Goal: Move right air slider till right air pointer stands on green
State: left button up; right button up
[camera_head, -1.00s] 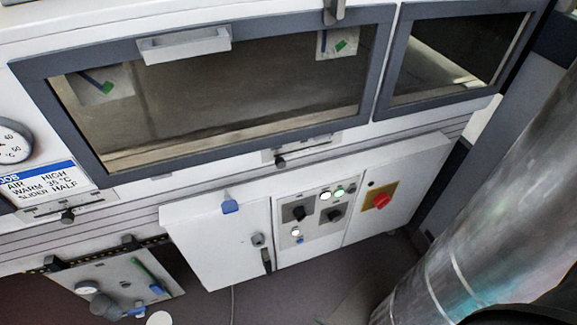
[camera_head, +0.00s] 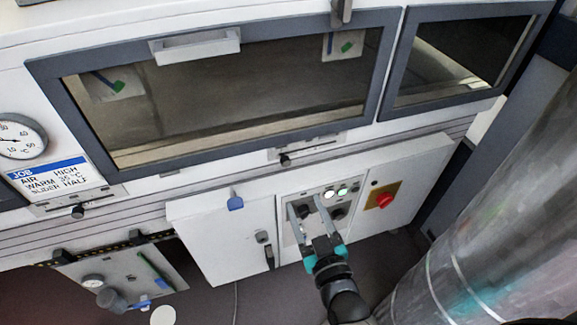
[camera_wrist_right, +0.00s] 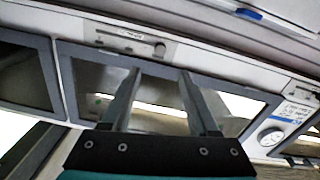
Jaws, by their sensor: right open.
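The right air slider (camera_head: 286,160) is a small black knob on a pale slotted plate below the large window, near the plate's left end in the head view. The right air pointer (camera_head: 331,43) is a thin dark strip on a white card behind the glass; it appears to stand left of the green patch (camera_head: 346,47), apart from it. My right gripper (camera_head: 305,201) is open and empty, in front of the control panel and below the slider in the head view. In the right wrist view the slider knob (camera_wrist_right: 160,48) shows beyond the open fingertips (camera_wrist_right: 160,75). My left gripper is out of view.
A second slider (camera_head: 78,211) and a card with a blue pointer at green (camera_head: 118,86) are at the left. A job card (camera_head: 55,178) and dial (camera_head: 20,137) stand beside them. The white cabinet (camera_head: 220,235) and red knob (camera_head: 384,200) flank the panel. A large metal pipe (camera_head: 480,225) is right.

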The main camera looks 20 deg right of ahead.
aim_at(287, 164)
jog(key=w+b, duration=0.1)
jog(key=w, duration=1.2)
jog(key=shift+a+b, duration=0.1)
jog(key=shift+b, duration=0.25)
jog(key=shift+c, duration=0.3)
grip_shut()
dwell(0.5)
